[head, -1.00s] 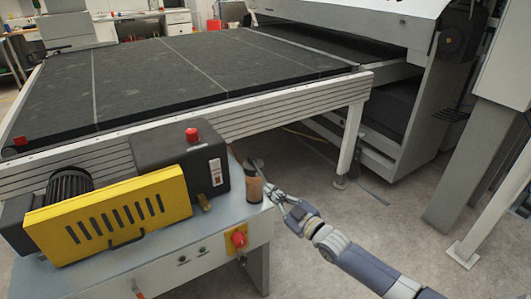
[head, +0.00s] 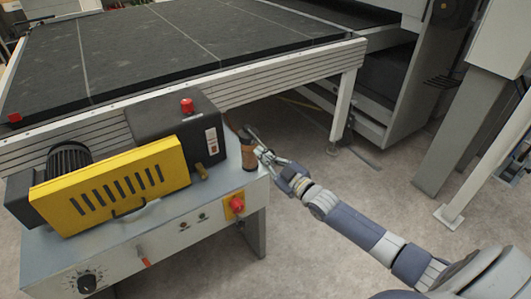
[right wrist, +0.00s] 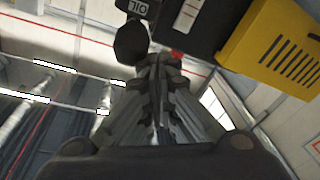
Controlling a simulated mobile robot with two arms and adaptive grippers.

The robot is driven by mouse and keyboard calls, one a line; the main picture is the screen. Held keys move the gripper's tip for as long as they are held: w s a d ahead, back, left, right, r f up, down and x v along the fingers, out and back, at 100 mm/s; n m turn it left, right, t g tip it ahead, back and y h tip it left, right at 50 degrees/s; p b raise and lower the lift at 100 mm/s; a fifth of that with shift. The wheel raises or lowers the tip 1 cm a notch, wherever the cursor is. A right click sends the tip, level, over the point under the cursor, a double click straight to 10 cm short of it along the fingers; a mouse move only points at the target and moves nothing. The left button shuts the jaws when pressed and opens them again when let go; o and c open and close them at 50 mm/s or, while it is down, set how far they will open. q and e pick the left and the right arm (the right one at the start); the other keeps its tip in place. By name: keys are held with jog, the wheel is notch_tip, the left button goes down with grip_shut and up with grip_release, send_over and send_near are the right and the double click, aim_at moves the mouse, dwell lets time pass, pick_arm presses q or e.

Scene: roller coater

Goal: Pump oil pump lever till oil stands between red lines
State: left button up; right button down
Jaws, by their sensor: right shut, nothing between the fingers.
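The oil pump is a small brown and black cylinder (head: 249,157) at the right end of the grey machine cabinet, beside the black housing. A dark lever (head: 253,134) shows at its top. My right gripper (head: 263,154) is shut and empty, with its fingertips close to the right of the pump; I cannot tell whether they touch it. In the right wrist view the closed fingers (right wrist: 156,68) point towards a black knob-like part (right wrist: 131,43) near an "OIL" label (right wrist: 138,7). A pale gauge (head: 212,141) is on the black housing; its oil level is too small to read. My left gripper is out of view.
The black housing (head: 160,124) with a red cap (head: 187,106) and a yellow slotted cover (head: 110,187) stand on the cabinet. A red knob (head: 237,204) is on its front. A wide black conveyor (head: 180,50) lies behind.

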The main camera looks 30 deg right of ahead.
pick_arm(q)
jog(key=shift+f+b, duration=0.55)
jog(key=shift+b, duration=0.5)
pick_arm(e)
jog(key=f+v, duration=0.1)
jog(key=v, duration=0.8)
jog(key=shift+s+f, duration=0.25)
jog(key=shift+s, duration=0.05)
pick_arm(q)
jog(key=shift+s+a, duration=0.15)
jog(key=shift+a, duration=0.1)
